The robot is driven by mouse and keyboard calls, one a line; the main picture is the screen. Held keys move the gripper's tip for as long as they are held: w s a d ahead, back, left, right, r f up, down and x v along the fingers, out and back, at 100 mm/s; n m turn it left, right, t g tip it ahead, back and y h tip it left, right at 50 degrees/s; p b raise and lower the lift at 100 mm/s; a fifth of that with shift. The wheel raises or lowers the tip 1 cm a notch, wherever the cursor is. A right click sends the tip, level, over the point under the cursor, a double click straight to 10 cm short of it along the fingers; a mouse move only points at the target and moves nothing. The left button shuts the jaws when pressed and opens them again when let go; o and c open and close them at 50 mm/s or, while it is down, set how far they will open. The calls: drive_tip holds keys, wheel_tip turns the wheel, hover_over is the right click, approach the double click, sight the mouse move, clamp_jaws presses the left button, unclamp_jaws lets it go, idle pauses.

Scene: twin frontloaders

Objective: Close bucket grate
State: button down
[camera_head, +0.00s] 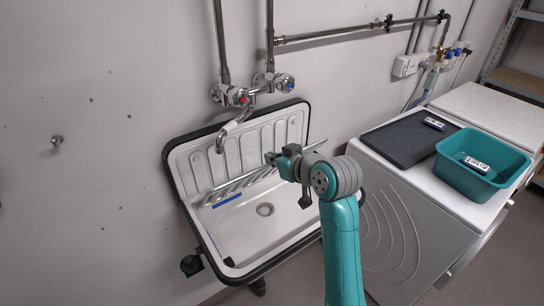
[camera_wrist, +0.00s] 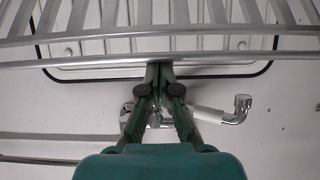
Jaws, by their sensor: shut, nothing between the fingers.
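The metal bucket grate (camera_head: 240,186) is hinged in the white sink (camera_head: 240,240). It stands tilted across the basin, and my arm hides part of its right side. In the wrist view, the grate's bars and curved outer rail (camera_wrist: 80,46) cross the top of the picture. My gripper (camera_head: 271,158) is above the basin, by the upper part of the grate. Its fingers are shut together and empty. In the wrist view the fingertips (camera_wrist: 160,68) lie close to the rail; I cannot tell whether they touch it.
A wall tap (camera_head: 235,130) hangs over the sink, with pipes above. At the right, two machines carry a dark mat (camera_head: 408,138) and a teal tub (camera_head: 482,172). A blue strip (camera_head: 227,201) lies at the sink's grate. The front basin is clear.

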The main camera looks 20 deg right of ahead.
drive_tip(key=s+d+f+t, duration=0.2)
drive_tip(key=s+d+f, duration=0.1)
drive_tip(key=s+f, duration=0.7)
drive_tip(key=shift+f+y, duration=0.4)
drive_tip(key=shift+f, duration=1.7)
drive_tip(key=shift+w+d+r, duration=0.1)
drive_tip(key=shift+r, duration=0.05)
